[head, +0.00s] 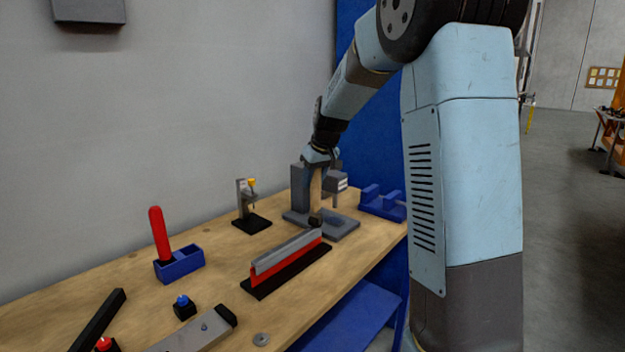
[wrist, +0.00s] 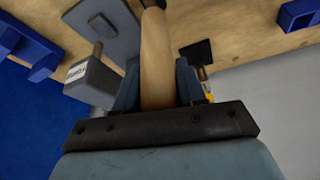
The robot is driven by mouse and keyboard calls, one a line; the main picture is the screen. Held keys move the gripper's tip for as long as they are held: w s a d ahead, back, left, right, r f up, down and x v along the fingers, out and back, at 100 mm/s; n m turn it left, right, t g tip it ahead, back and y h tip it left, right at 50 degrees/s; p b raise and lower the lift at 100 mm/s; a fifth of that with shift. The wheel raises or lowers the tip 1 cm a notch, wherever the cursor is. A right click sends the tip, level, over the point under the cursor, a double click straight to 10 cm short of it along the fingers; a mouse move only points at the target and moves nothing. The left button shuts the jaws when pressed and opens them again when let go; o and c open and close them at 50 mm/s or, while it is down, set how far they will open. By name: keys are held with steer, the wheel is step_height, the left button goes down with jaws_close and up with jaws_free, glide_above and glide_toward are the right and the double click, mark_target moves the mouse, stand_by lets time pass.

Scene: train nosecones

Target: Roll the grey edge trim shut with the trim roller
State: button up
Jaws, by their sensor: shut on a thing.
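The grey edge trim (head: 287,251) runs along the top of a red panel that stands in a black base (head: 290,279) on the bench. How far the trim is closed is too small to tell. My gripper (head: 320,158) is above the far part of the bench, shut on the wooden handle of the trim roller (head: 315,190). The handle points down, and its dark head (head: 316,221) appears at the trim's far end; I cannot tell whether they touch. In the wrist view the handle (wrist: 157,60) sits between the two blue-grey fingers, and the trim is not visible.
A grey press-like device (head: 299,188) stands close beside my gripper, its labelled block also in the wrist view (wrist: 95,80). A blue cradle (head: 382,205) is to its right. A small clamp stand (head: 242,200), a blue holder (head: 180,265) with a red-handled tool, and loose bars lie left and nearer.

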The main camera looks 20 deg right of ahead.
steer(key=shift+r, duration=2.45)
